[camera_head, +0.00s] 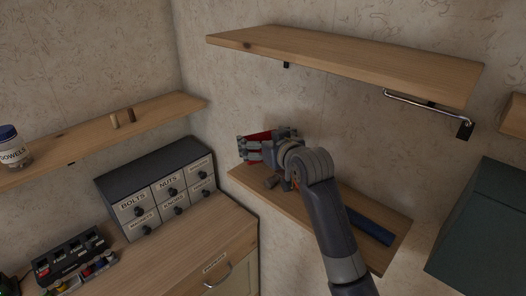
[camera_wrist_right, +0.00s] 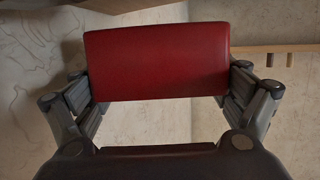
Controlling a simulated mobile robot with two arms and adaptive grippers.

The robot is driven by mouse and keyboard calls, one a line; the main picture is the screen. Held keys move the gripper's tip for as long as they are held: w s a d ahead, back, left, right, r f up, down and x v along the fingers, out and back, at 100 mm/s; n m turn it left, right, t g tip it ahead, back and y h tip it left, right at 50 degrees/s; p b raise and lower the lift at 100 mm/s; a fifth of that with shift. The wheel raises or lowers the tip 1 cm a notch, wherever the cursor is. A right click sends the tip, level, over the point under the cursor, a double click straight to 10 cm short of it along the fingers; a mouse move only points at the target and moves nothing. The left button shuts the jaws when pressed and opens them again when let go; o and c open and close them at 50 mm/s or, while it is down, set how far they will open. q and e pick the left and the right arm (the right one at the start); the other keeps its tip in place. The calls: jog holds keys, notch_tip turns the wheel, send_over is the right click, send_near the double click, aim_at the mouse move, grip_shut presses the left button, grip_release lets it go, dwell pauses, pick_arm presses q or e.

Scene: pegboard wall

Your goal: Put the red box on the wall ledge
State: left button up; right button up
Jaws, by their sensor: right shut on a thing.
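The red box (camera_head: 262,135) is held between the fingers of my right gripper (camera_head: 246,148), which is shut on it. In the right wrist view the red box (camera_wrist_right: 157,62) spans the gap between both fingers. In the head view the box is partly hidden by the fingers. The box appears above the left end of the lower wooden wall ledge (camera_head: 375,222); its exact height over the ledge is hard to tell. An upper wooden wall ledge (camera_head: 345,65) is above it. My left gripper is not in view.
A long blue item (camera_head: 370,226) lies on the lower ledge's right part. A left wall shelf (camera_head: 75,150) carries a jar (camera_head: 13,147) and two small pegs. A labelled drawer unit (camera_head: 160,190) stands on the counter. A metal rail (camera_head: 425,104) hangs under the upper ledge. A dark cabinet (camera_head: 485,225) is at right.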

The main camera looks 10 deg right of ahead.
jog(key=shift+f, duration=0.4)
notch_tip(320, 180, down, 2)
jog(key=shift+f, duration=0.35)
jog(key=o, duration=0.9)
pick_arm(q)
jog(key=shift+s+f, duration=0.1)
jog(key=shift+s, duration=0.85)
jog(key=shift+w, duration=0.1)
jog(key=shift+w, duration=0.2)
pick_arm(e)
jog(key=shift+r, duration=0.1)
